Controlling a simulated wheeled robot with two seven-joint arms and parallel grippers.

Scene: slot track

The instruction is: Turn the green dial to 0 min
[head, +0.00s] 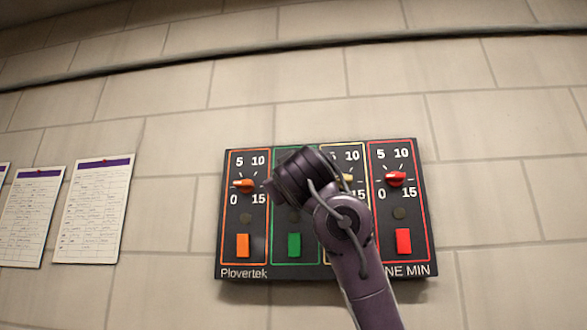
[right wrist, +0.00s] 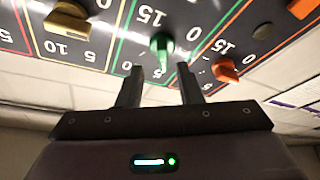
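The control panel (head: 257,272) is on the wall, with orange, green, yellow and red columns. The green dial (right wrist: 162,48) shows in the right wrist view, where the panel appears upside down. Its narrow end points toward the bottom of that picture, away from the 0 and 15 side. My right gripper (right wrist: 159,88) is open and empty. Its two fingers stand to either side of the green dial's line, with the dial seen just beyond the gap. In the head view my right arm hides the green dial. My left gripper is not in view.
The orange dial (head: 244,185) and yellow dial (right wrist: 68,18) flank the green column. The red dial (head: 396,179) is farther right. A green button (head: 294,245) sits below. Papers (head: 93,209) hang on the wall at left.

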